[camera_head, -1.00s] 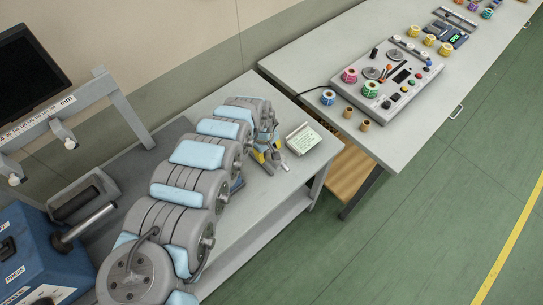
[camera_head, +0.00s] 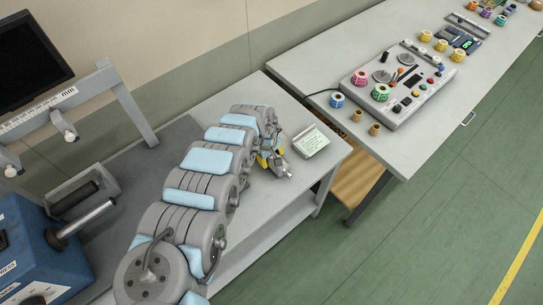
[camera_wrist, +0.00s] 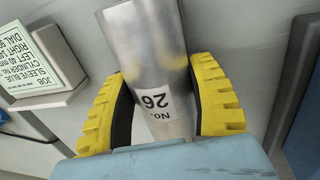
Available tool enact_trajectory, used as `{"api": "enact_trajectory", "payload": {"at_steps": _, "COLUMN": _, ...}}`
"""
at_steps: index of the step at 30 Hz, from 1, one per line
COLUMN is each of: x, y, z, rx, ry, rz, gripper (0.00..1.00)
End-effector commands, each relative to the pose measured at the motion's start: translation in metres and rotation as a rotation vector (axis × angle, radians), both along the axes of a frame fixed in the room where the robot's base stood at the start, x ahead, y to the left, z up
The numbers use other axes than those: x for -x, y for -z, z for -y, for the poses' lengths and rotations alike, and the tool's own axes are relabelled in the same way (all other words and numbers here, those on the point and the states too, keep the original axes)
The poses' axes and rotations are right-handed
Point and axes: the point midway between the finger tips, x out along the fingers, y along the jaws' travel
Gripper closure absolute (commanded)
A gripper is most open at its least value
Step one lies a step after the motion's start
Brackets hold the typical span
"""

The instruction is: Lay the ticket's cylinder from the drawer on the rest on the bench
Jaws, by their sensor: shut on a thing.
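My gripper (camera_wrist: 160,105) is shut on a shiny metal cylinder (camera_wrist: 145,45) in the wrist view, with a yellow finger on each side. A white label on the cylinder reads "No. 26", upside down in this view. In the head view my gripper (camera_head: 271,160) is low over the right end of the near bench, partly hidden by my arm. The ticket (camera_head: 311,140) stands just right of it; it also shows in the wrist view (camera_wrist: 38,60), its cylinder number not clearly readable. A wood-coloured surface (camera_head: 358,183), possibly the drawer, shows below the bench. I cannot make out the rest.
The near bench (camera_head: 290,105) is bare behind the ticket. A tray (camera_head: 62,205) with a dark roller and a blue machine (camera_head: 38,250) stand at the left. The farther bench holds a control panel (camera_head: 400,88) and several coloured spools.

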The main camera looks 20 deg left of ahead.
Motion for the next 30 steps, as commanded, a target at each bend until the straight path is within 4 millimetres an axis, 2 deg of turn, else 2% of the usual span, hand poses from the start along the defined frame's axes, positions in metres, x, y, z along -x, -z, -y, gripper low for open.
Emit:
{"api": "enact_trajectory", "payload": {"at_steps": 10, "x": -0.001, "y": 0.000, "z": 0.000, "rx": -0.002, "ry": 0.002, "rz": 0.002, "gripper": 0.83}}
{"api": "enact_trajectory", "payload": {"at_steps": 11, "x": -0.001, "y": 0.000, "z": 0.000, "rx": -0.002, "ry": 0.002, "rz": 0.002, "gripper": 0.39}}
{"api": "enact_trajectory", "payload": {"at_steps": 12, "x": -0.001, "y": 0.000, "z": 0.000, "rx": -0.002, "ry": 0.002, "rz": 0.002, "gripper": 0.28}}
{"api": "enact_trajectory", "payload": {"at_steps": 14, "x": -0.001, "y": 0.000, "z": 0.000, "rx": -0.002, "ry": 0.002, "rz": 0.002, "gripper": 0.13}}
{"api": "enact_trajectory", "payload": {"at_steps": 24, "x": 0.000, "y": 0.000, "z": 0.000, "rx": -0.001, "ry": 0.002, "rz": 0.001, "gripper": 0.13}}
{"api": "enact_trajectory", "payload": {"at_steps": 30, "x": 0.000, "y": -0.010, "z": -0.001, "rx": -0.003, "ry": 0.003, "rz": 0.002, "gripper": 0.13}}
